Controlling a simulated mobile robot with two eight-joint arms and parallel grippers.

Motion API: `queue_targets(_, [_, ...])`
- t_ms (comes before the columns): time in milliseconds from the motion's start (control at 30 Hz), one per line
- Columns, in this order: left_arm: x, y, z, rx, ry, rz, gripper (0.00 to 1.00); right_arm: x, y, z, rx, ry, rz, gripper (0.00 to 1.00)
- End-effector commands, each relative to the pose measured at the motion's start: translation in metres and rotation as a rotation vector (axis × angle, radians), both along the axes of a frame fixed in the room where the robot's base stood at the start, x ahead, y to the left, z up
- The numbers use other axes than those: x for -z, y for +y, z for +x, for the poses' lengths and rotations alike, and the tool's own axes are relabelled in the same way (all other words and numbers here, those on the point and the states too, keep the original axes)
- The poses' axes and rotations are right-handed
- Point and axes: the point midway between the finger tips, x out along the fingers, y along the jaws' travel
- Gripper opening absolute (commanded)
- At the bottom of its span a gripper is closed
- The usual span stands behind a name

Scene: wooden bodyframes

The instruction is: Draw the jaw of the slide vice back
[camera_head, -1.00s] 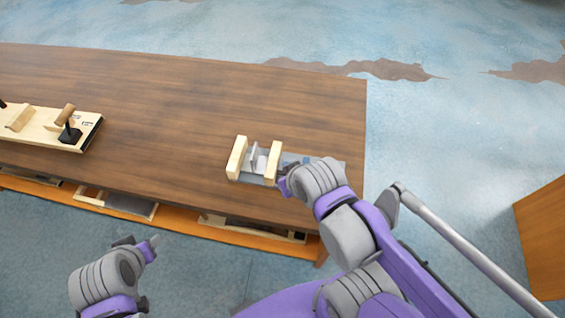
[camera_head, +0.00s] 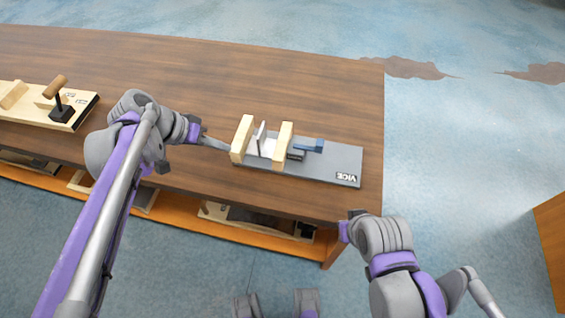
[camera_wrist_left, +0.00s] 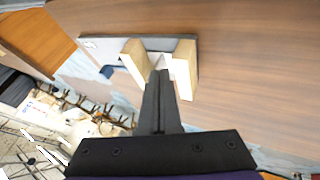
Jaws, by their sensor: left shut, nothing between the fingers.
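The slide vice has a grey base plate (camera_head: 325,166) lettered VICE on the table. Two upright pale wooden blocks stand on it, a left block (camera_head: 242,139) and a right block (camera_head: 282,146). A thin white plate (camera_head: 261,138) stands tilted between them, and a blue handle (camera_head: 308,146) lies right of the right block. My left gripper (camera_head: 222,144) is shut and empty, its tips close beside the left block; contact cannot be told. In the left wrist view, the shut fingers (camera_wrist_left: 159,85) overlap the space between the blocks. My right gripper (camera_head: 347,224) is off the table's front edge, its opening unclear.
A wooden board (camera_head: 45,108) with a black toggle clamp (camera_head: 62,108) lies on the table at the left. Trays (camera_head: 265,220) sit on a lower shelf along the front. The table (camera_head: 200,75) is clear behind the vice.

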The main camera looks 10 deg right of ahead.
Motion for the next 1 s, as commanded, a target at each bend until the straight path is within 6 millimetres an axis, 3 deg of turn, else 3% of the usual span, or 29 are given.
queue_targets(267, [0.017,-0.014,0.010,0.020,-0.007,-0.018,0.00,0.005,0.000,-0.001,0.000,0.001,0.000,0.00])
queue_targets(667, [0.084,-0.061,0.027,0.019,-0.006,-0.017,0.00,0.014,0.000,-0.002,0.000,0.004,0.000,0.00])
queue_targets(800, [0.080,-0.082,0.019,0.019,-0.006,-0.016,0.00,0.011,0.000,-0.002,0.000,0.004,0.000,0.00])
queue_targets(1000, [0.080,-0.095,0.015,0.016,-0.006,-0.016,0.00,0.011,0.000,-0.001,0.000,0.004,0.000,0.00])
